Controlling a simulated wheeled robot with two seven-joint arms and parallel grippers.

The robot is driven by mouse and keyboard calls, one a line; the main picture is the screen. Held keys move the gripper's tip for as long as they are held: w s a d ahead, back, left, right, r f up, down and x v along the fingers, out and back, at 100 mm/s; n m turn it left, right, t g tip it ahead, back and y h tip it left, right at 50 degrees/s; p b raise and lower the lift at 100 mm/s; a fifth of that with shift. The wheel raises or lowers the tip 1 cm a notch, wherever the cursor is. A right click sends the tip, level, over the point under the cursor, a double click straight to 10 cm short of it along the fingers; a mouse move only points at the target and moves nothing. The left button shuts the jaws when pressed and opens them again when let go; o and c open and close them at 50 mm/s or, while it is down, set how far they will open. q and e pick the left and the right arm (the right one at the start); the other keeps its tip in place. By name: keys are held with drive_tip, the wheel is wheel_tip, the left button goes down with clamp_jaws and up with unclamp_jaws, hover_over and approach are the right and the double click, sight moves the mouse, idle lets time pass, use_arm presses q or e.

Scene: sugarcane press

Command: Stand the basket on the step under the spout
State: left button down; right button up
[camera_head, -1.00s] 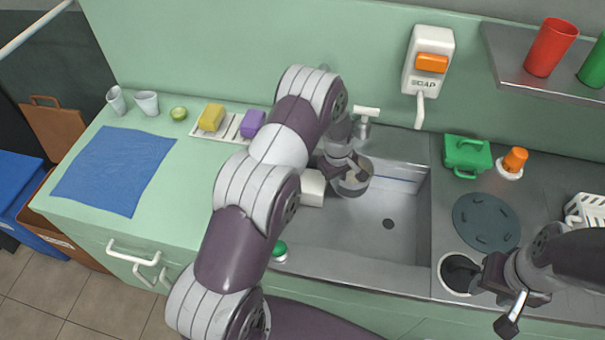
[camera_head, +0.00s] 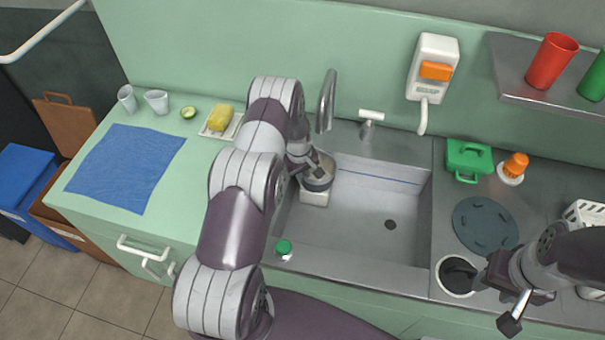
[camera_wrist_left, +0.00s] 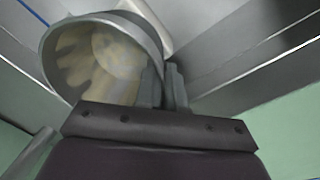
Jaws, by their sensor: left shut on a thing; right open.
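A round grey metal basket (camera_head: 319,184) hangs in my left gripper (camera_head: 318,168) at the left end of the sink. In the left wrist view the basket (camera_wrist_left: 95,60) is tilted in the picture, its pale inside showing, and the shut fingers (camera_wrist_left: 165,85) grip its rim. The white step (camera_head: 314,198) stands in the sink directly below the basket; I cannot tell whether they touch. The curved tap spout (camera_head: 326,100) rises behind the gripper. My right gripper (camera_head: 512,300) is open and empty near the counter's front right.
The sink (camera_head: 365,225) is otherwise clear, with a drain hole. A green-topped item (camera_head: 284,247) stands at its front left edge. A soap dispenser (camera_head: 433,70) hangs behind.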

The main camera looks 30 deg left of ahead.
use_arm(q)
drive_tip(key=shift+f, duration=0.1)
drive_tip(key=c, duration=1.5)
unclamp_jaws()
